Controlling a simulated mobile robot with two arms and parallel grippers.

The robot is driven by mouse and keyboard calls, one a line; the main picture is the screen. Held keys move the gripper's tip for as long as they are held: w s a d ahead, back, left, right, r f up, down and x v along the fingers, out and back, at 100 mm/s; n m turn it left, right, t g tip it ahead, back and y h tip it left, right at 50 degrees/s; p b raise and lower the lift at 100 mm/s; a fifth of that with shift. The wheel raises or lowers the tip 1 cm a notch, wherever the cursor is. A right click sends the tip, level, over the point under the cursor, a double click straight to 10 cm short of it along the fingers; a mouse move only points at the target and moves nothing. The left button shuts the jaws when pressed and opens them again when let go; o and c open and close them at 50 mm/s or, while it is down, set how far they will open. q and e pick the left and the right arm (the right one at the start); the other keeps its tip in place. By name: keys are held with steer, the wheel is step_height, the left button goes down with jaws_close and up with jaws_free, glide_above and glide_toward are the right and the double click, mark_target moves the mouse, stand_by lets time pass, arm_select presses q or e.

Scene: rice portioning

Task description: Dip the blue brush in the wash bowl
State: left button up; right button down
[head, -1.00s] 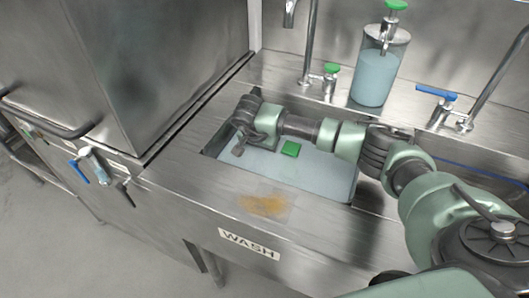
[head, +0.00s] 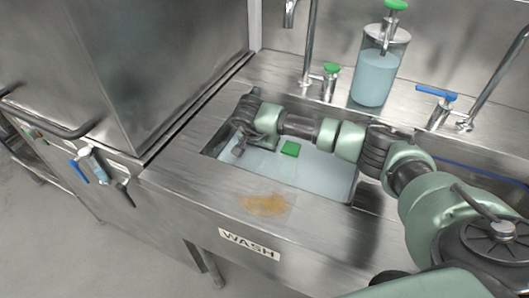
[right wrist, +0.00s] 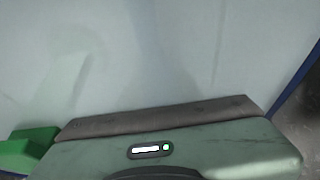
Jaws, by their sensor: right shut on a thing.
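The wash bowl is the sink basin (head: 345,187) behind the WASH label, with pale blue-grey water in it. My right arm reaches across it from the right. My right gripper (head: 240,148) is low over the basin's left end, close to the water. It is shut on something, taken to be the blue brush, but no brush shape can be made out. In the right wrist view the gripper's body fills the bottom edge and pale water lies beyond; the fingertips are hidden. My left gripper is not in view.
A green block (head: 290,148) lies in the basin near my right arm; it also shows in the right wrist view (right wrist: 30,150). A brown stain (head: 264,204) marks the front ledge. Taps and a soap dispenser (head: 374,78) stand behind. A steel machine (head: 150,70) stands at left.

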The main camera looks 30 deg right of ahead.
step_height(320, 180, up, 23)
steer(key=p, duration=1.4)
steer(key=shift+f, duration=0.1)
